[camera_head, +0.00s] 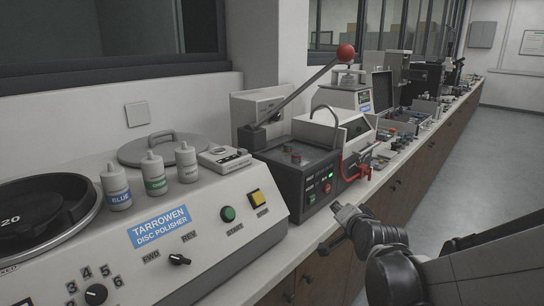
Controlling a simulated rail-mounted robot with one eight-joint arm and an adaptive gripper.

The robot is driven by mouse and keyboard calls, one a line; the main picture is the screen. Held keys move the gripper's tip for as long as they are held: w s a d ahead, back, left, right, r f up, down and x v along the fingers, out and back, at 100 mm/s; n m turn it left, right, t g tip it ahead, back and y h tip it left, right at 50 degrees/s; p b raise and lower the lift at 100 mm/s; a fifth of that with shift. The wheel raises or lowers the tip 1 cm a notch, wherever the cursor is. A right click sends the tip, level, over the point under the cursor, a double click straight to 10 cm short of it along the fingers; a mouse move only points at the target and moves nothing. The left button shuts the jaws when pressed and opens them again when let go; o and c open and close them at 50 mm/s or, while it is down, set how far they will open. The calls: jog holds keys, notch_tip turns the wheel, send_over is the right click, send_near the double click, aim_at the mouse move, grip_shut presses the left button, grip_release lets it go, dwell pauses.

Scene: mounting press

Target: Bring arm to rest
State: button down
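My gripper (338,224) is in the lower right of the head view, at the end of my dark and grey arm. It hangs over the front edge of the counter, to the right of the disc polisher and in front of the dark machine with the red-knobbed lever. It appears apart from both machines. The fingers are small and seen at an angle, so I cannot tell whether they are open or shut. No object shows clearly in them.
The disc polisher (160,235) fills the left, with several bottles on top. A dark machine (300,170) has a long lever with a red knob (345,53) and red clamp parts in front. More equipment lines the counter behind. The floor (455,165) on the right is clear.

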jog(key=s+r+n+g+p, duration=0.1)
jog(key=s+n+g+p, duration=0.1)
jog(key=s, duration=1.2)
jog(key=s+r+n+g+p, duration=0.1)
jog(key=s+n+g, duration=0.4)
jog(key=s, duration=0.9)
jog(key=shift+a+r+n+p, duration=0.2)
jog(key=shift+r+n+p, duration=0.15)
jog(key=shift+r+n, duration=0.55)
